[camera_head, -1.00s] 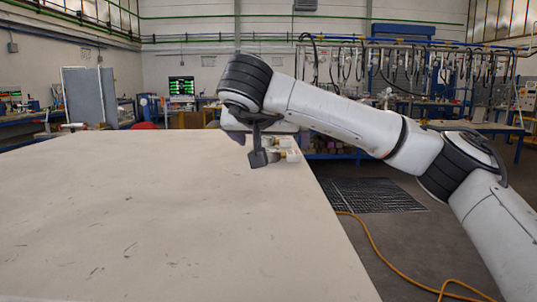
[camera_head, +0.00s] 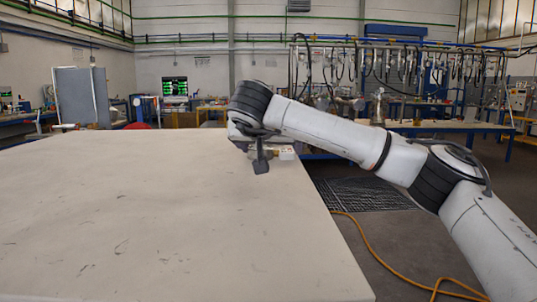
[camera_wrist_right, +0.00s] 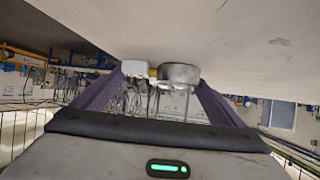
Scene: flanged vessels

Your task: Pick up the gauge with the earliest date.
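My right gripper (camera_head: 262,160) hangs over the far right corner of the pale table (camera_head: 150,220), pointing down. In the right wrist view its two purple fingers (camera_wrist_right: 160,82) are spread apart. Between or just beyond their tips are a round metal gauge-like piece (camera_wrist_right: 180,73), a brass bit (camera_wrist_right: 153,72) and a white block-like piece (camera_wrist_right: 135,68). I cannot tell whether the fingers touch them. In the head view these pale and brass pieces (camera_head: 284,152) show only partly, beside the gripper and partly behind my arm. No date is readable. My left gripper is not in view.
The rest of the table top is bare. Its right edge drops to a floor with a dark grate (camera_head: 365,193) and a yellow hose (camera_head: 370,250). Workbenches and a rack of hanging hoses (camera_head: 400,65) stand far behind.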

